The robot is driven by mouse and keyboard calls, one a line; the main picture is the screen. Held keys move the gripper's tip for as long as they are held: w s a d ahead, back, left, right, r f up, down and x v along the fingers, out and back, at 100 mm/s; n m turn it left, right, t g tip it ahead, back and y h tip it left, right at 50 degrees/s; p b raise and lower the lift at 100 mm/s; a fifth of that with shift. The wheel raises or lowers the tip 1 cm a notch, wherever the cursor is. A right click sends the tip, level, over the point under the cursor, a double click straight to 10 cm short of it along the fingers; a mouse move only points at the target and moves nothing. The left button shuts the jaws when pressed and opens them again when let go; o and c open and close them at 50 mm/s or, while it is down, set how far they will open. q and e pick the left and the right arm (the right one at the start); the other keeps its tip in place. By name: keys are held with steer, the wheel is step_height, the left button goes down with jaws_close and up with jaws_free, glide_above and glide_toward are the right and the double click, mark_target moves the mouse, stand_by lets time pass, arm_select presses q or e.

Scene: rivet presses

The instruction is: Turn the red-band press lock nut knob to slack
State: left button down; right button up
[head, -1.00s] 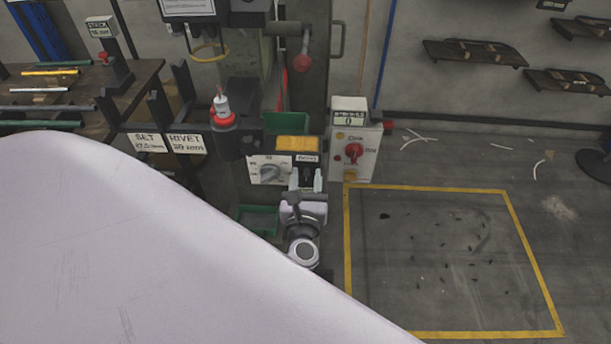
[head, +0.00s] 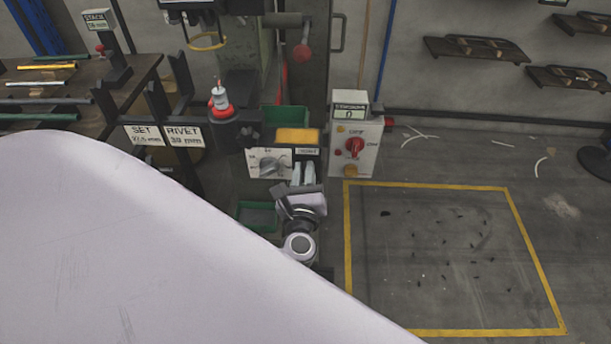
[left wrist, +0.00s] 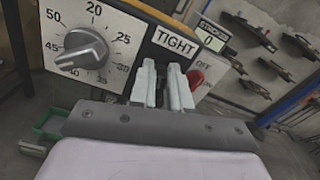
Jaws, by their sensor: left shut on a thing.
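The press has a red band (head: 221,112) around its white-topped nose. Its front panel (head: 254,165) carries a numbered dial with a grey pointer knob (left wrist: 85,50) and, to its right, a small label reading TIGHT (left wrist: 176,42). My left gripper (head: 302,173) is at the right part of this panel, its wrist tilted. In the left wrist view its two pale fingers (left wrist: 162,82) are close together just under the TIGHT label, shut on the lock nut knob, which is mostly hidden between them. My right gripper is not in view.
A control box (head: 355,147) with a red switch and a counter reading 0 stands right of the panel. A green bin (head: 258,216) sits below. A rod table (head: 135,82) is at left. The yellow-outlined floor (head: 450,260) is clear apart from small debris.

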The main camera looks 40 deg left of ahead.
arm_select(q)
steer(key=shift+s+a+f+n+b, duration=0.1)
steer(key=shift+a+f+n+b, duration=0.1)
steer(key=shift+n+b, duration=1.95)
steer(key=shift+s+a+f+n+b, duration=0.15)
steer(key=shift+f+n+b, duration=0.1)
steer(key=shift+n+b, duration=1.85)
steer(key=shift+a+f+n+b, duration=0.2)
steer(key=shift+n+b, duration=1.3)
steer(key=shift+n, duration=1.25)
steer(key=c, duration=1.1)
jaws_free()
steer(key=shift+d, duration=0.1)
